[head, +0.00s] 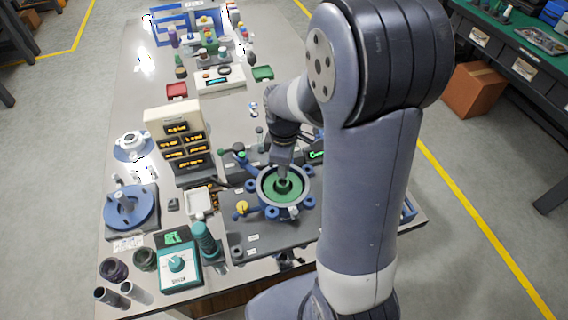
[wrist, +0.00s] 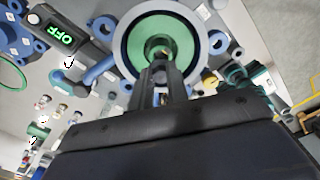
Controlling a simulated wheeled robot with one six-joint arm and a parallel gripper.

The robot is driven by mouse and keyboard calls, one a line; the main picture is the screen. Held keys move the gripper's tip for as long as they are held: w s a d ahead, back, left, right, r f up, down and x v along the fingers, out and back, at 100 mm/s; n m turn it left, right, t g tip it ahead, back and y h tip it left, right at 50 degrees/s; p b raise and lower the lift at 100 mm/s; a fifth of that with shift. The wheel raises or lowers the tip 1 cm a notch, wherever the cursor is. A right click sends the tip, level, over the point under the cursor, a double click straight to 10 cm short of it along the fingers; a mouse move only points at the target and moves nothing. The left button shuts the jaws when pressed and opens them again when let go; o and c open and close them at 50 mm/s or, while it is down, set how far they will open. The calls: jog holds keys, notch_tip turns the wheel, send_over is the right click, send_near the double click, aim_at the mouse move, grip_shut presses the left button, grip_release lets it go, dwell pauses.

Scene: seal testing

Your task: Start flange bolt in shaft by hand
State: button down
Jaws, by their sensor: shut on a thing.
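The shaft fixture is a round grey housing (head: 305,183) with a green disc (head: 294,193) inside and blue lobes around it. It also shows in the wrist view as a pale ring (wrist: 217,42) around a green disc (wrist: 133,47). My gripper (head: 283,178) points down over the middle of the disc, and its fingers (wrist: 160,70) reach the centre in the wrist view. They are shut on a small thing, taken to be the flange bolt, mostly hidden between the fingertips. I cannot tell whether the bolt touches the shaft.
A teal meter box (head: 180,268), a blue round flange stand (head: 130,208) and a labelled bin rack (head: 185,150) crowd the left.

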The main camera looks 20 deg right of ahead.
jog(key=shift+f+b, duration=0.45)
jog(key=shift+f, duration=0.2)
jog(key=shift+f+b, duration=0.8)
jog(key=shift+f, duration=0.2)
dwell(1.1)
jog(key=shift+s+f+m, duration=0.1)
jog(key=shift+s+m, duration=0.05)
jog(key=shift+m, duration=1.85)
jog(key=shift+m, duration=0.4)
jog(key=m, duration=0.3)
jog(key=shift+a, duration=0.1)
